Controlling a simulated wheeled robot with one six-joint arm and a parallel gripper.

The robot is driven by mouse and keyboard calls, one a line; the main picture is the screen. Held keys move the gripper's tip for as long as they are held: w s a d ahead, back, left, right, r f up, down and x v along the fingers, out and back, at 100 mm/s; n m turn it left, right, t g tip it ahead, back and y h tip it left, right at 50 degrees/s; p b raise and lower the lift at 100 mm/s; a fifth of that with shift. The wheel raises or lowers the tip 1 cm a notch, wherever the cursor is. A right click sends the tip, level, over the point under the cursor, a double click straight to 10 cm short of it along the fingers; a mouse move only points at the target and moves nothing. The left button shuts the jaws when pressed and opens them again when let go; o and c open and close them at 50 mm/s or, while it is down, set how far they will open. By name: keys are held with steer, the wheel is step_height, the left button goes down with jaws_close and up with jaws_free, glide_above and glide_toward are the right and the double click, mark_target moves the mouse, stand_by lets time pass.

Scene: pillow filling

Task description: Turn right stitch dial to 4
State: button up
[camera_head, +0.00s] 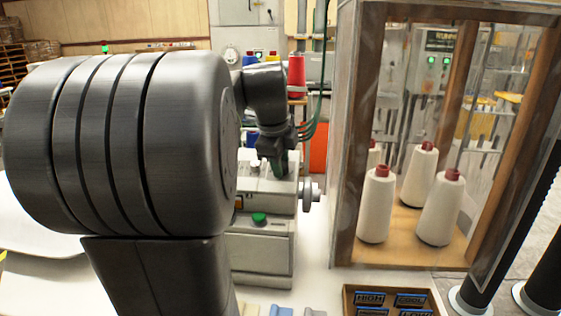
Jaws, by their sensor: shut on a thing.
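The pale sewing machine (270,248) stands at the centre, partly covered on its left by my large dark arm link. My gripper (279,168) points down at the right part of the machine's top. It is shut on what appears to be the right stitch dial, which the fingers hide, so its number cannot be read. A small white knob (255,165) shows on the machine's top just left of the fingers. A handwheel (312,195) sticks out from the machine's right side. A green button (259,218) is on its front.
A glass cabinet with a wooden frame (346,150) stands close at the right, holding white thread cones (376,205). A wooden tray (346,300) with labelled plates lies in front. A red cone (296,77) stands behind my arm. Table between machine and cabinet is bare.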

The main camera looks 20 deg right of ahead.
steer(key=o, duration=1)
steer(key=shift+r, duration=0.15)
steer(key=v, duration=1.3)
steer(key=shift+s+r, duration=0.2)
steer(key=shift+f, duration=0.1)
steer(key=x, duration=1.3)
steer(key=shift+w+f, duration=0.2)
steer(key=shift+f, duration=0.1)
